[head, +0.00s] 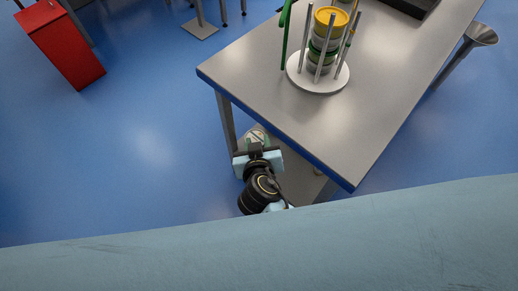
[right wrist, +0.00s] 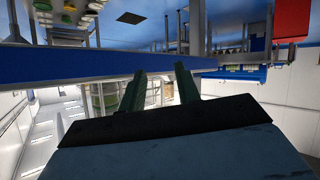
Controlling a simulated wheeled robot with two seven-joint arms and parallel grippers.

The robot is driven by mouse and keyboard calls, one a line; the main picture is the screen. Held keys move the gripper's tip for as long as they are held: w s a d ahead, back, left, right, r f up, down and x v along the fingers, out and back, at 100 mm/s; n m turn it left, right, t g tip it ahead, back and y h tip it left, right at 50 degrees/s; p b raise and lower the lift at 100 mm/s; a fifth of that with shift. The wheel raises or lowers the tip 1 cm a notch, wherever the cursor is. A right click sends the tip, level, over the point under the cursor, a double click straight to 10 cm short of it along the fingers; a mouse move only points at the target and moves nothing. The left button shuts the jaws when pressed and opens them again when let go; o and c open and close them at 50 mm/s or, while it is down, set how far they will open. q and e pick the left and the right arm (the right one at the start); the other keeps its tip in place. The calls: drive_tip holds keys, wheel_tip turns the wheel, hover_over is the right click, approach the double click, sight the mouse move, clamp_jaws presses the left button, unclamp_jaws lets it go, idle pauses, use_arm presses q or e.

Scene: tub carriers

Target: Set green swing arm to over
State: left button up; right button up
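The green swing arm (head: 286,38) is a thin green bar at the left side of the tub carrier (head: 318,84). It runs down from the top edge of the head view beside the posts, not across the tubs in the visible part; its upper end is cut off. The carrier has a round white base, upright metal posts and a stack of yellow and green tubs (head: 330,20). My right gripper (head: 257,146) is beside the table's near left edge, well apart from the carrier. In the right wrist view its two dark fingers (right wrist: 160,85) stand apart with nothing between them. My left gripper is not in view.
The carrier stands on a grey table (head: 375,60) with a blue edge; its near part is clear. A dark tray (head: 410,5) lies farther back. A red cabinet (head: 62,42) stands far left, and a metal funnel-shaped stand (head: 480,35) is right of the table.

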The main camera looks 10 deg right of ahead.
drive_tip(key=shift+s+f, duration=0.3)
drive_tip(key=shift+f, duration=0.35)
